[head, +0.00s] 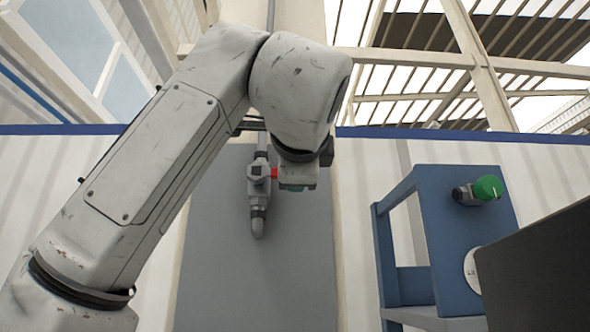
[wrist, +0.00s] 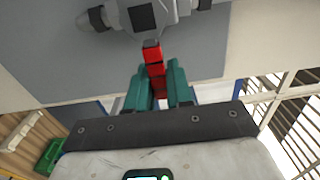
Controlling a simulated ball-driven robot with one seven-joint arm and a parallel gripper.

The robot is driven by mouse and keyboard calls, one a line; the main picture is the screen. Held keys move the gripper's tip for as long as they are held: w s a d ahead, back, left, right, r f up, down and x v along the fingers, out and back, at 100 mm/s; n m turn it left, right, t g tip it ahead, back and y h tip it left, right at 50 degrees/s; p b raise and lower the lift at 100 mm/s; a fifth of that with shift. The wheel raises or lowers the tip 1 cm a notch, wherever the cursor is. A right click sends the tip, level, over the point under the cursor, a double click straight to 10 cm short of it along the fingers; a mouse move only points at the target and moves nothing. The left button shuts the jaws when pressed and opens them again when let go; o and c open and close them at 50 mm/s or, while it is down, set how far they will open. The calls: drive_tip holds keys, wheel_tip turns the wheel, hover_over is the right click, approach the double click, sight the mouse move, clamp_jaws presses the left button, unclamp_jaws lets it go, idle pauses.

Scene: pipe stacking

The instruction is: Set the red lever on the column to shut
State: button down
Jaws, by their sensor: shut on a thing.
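The red lever (head: 274,173) sticks out to the right from a grey valve on a vertical pipe (head: 258,215) in the head view. The valve and pipe are mounted on the flat grey face of the column (head: 260,290). In the wrist view the red lever (wrist: 152,54) runs from the valve body (wrist: 142,17) down between the teal fingers. My gripper (wrist: 161,82) is shut on the lever's outer end. In the head view my gripper (head: 298,181) is just right of the valve, and its fingers partly hide the lever.
A blue frame (head: 435,230) stands at the right with a grey fitting and a green knob (head: 487,188). A dark panel (head: 540,270) fills the lower right corner. The column face below the pipe is clear.

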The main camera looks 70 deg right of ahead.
drive_tip(key=shift+f, duration=0.15)
drive_tip(key=c, duration=1.1)
unclamp_jaws()
drive_tip(key=shift+a, duration=0.15)
drive_tip(key=b+v, duration=0.3)
drive_tip(key=v, duration=0.7)
drive_tip(key=shift+s+a, duration=0.2)
drive_tip(key=shift+a, duration=0.1)
